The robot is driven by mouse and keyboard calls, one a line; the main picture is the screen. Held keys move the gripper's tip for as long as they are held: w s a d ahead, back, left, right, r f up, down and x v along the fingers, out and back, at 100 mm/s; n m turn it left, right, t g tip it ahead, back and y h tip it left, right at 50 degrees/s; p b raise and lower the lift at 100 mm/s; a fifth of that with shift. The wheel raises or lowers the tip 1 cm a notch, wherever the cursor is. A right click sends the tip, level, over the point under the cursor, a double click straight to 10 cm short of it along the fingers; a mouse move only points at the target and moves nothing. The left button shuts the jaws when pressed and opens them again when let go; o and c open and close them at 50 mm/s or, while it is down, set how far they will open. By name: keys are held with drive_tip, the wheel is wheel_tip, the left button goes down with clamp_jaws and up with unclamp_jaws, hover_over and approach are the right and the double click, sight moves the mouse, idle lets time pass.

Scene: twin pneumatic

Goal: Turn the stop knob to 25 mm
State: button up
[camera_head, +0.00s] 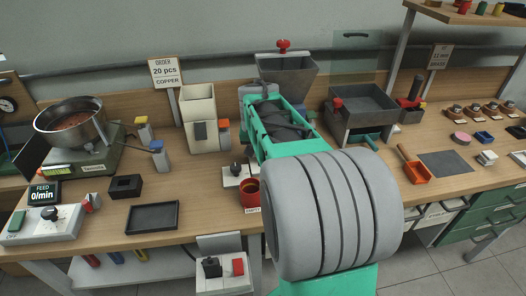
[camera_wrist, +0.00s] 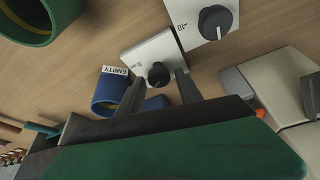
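In the wrist view a large black knob (camera_wrist: 215,22) stands on a white plate at the top, with a mark reading like "10" and a dash beside it. A smaller black knob (camera_wrist: 158,75) sits on another white plate (camera_wrist: 148,53) just below and left of it. I cannot tell which is the stop knob, and no 25 mm mark is readable. My gripper (camera_wrist: 160,78) is open, its two dark fingertips apart on either side of the smaller knob; contact is not clear. In the head view a white plate with a black knob (camera_head: 236,169) shows left of my arm, which hides my fingers.
A blue cup (camera_wrist: 106,92) labelled EMPTY is beside my left finger; a green cup (camera_wrist: 38,18) is at upper left. In the head view a red cup (camera_head: 249,195) stands close to my arm. A black tray (camera_head: 153,218) and a feed controller (camera_head: 43,222) are further left.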

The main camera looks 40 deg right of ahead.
drive_tip(key=shift+o, duration=0.6)
drive_tip(key=v, duration=0.7)
drive_tip(key=shift+r, duration=0.35)
drive_tip(key=shift+s+a, duration=0.1)
drive_tip(key=shift+s, duration=0.05)
